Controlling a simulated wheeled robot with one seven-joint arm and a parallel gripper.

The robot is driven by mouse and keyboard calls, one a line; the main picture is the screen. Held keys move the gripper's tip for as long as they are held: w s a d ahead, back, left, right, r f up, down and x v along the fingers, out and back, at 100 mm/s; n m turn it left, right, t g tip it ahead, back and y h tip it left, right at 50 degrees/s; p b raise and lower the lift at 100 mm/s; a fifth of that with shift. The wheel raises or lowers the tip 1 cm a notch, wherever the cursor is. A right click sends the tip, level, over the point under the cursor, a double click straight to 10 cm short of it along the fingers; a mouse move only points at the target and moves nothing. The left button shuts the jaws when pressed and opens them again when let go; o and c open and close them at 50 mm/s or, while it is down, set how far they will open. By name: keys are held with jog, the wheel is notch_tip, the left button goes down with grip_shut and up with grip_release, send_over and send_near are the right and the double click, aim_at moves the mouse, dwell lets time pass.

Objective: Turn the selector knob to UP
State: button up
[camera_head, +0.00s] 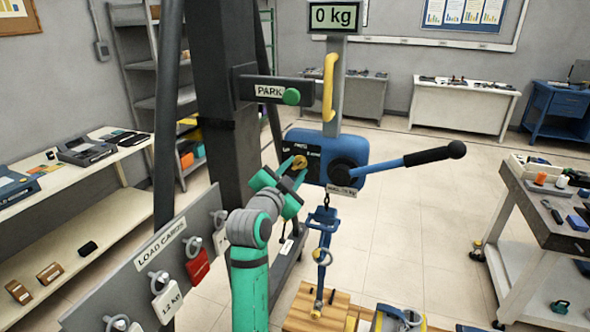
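The selector knob (300,162) is small and yellow, on the dark left part of the blue hoist body (372,183). My gripper (293,170), green, is right at the knob, reaching it from the lower left. Its fingers lie around or against the knob and partly cover it. I cannot tell whether they are shut on it. The small labels beside the knob are too small to read, so the knob's setting is unclear.
A blue lever with a black grip (432,156) sticks out right from the hoist. A yellow handle (328,88), a PARK arm (272,91) and a 0 kg display (335,16) are above. A blue hook (322,222) hangs below. Load cards (168,299) hang lower left.

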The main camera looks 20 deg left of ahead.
jog(key=shift+w, duration=0.25)
grip_shut()
